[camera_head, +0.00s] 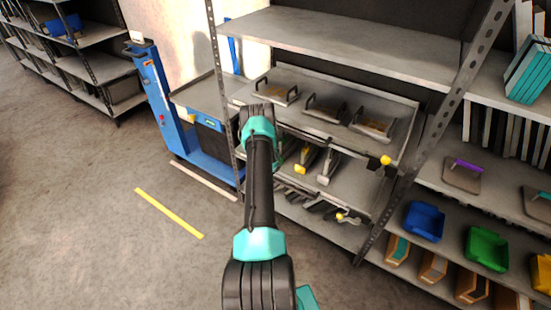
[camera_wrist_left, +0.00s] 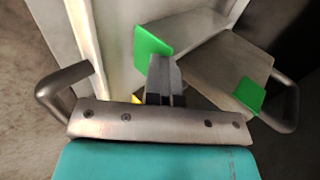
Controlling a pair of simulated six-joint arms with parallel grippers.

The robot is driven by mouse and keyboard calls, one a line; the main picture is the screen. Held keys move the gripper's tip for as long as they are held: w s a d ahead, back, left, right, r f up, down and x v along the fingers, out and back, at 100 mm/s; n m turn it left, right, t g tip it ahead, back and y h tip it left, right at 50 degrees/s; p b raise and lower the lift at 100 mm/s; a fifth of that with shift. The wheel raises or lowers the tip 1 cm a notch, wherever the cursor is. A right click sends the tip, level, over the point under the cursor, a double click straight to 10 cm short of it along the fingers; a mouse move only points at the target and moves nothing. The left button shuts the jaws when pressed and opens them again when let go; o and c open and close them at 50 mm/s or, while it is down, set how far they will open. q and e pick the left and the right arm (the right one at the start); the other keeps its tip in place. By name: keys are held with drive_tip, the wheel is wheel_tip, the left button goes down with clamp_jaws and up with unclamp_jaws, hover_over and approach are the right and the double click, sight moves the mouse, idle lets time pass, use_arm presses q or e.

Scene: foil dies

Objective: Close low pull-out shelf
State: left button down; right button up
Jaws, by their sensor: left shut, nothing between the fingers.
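A low pull-out shelf (camera_head: 352,236) shows in the head view, at the bottom of the middle rack, with several dark dies on it. How far it stands out cannot be told. My left arm, black and teal, crosses in front of the rack's left part and hides some of the shelves. Its fingertips are hidden in the head view. My right gripper is out of view.
A die tray with black handles (camera_head: 397,153) sits higher in the rack. A blue lift cart (camera_head: 160,100) stands left of it. Blue (camera_head: 425,222) and green (camera_head: 487,249) bins are at the right. Floor with a yellow strip (camera_head: 168,213) is clear at the left.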

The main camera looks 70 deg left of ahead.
use_arm(q)
drive_tip(key=shift+w+a+r, duration=0.1)
drive_tip(key=shift+w+a, duration=0.05)
drive_tip(key=shift+w, duration=0.05)
drive_tip(key=shift+s+d, duration=0.3)
drive_tip(key=s+d+f+v, duration=0.1)
drive_tip(key=f+v, duration=0.1)
drive_tip(key=v, duration=1)
drive_tip(key=shift+s+r, duration=0.2)
drive_tip(key=shift+s, duration=0.15)
drive_tip(key=shift+d, duration=0.15)
